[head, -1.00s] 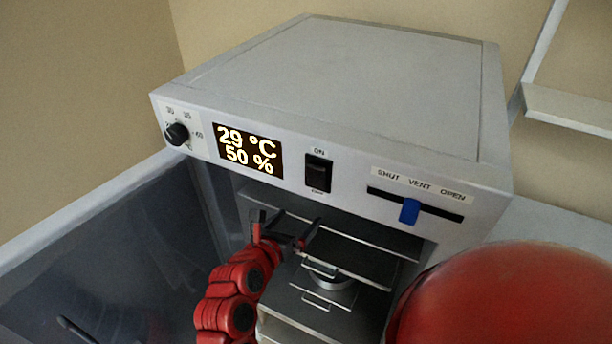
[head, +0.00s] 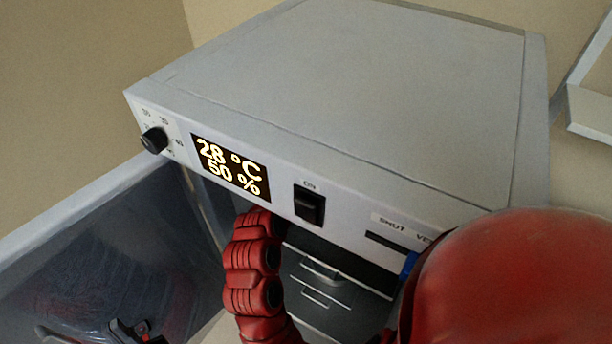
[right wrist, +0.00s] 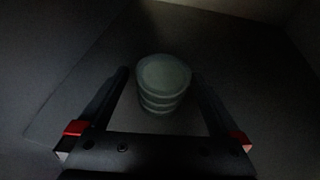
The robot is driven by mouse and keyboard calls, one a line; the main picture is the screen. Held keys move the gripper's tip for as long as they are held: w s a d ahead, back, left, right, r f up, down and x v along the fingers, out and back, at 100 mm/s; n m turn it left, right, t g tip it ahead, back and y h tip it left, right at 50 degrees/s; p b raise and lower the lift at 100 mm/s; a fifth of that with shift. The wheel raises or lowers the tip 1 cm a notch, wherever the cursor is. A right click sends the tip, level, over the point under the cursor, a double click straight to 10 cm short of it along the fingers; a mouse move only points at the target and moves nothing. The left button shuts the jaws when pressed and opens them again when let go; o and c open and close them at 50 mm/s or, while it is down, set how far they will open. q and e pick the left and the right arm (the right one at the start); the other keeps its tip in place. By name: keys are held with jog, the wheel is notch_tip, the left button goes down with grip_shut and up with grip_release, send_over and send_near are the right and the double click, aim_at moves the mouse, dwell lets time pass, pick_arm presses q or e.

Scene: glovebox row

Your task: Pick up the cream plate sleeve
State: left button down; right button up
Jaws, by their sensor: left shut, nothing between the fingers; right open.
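A short round stack with ridged sides (right wrist: 163,84) stands upright on a dark surface in the right wrist view. It fits the plate sleeve, but in the dim light it looks grey-green, so I cannot confirm cream. My right gripper (right wrist: 160,78) is open, its fingers on either side of the stack; I cannot tell whether they touch it. In the head view my right forearm reaches into the cabinet (head: 330,110) and hides that gripper. My left gripper (head: 138,330) is shut and empty at the bottom left, by the open door, partly cut off by the frame.
The cabinet's glassy door (head: 90,250) stands open to the left. Shelves with handles (head: 325,272) sit inside, close beside my right forearm. The front panel above the opening has a knob (head: 154,140), a display (head: 231,166) and a switch (head: 309,205).

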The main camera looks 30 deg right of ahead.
jog(key=x, duration=0.2)
jog(key=p+x, duration=0.1)
jog(key=x, duration=0.1)
jog(key=shift+s+d+r, duration=0.1)
jog(key=shift+d+r, duration=0.1)
jog(key=shift+d, duration=0.05)
jog(key=shift+a, duration=0.1)
jog(key=c, duration=1.4)
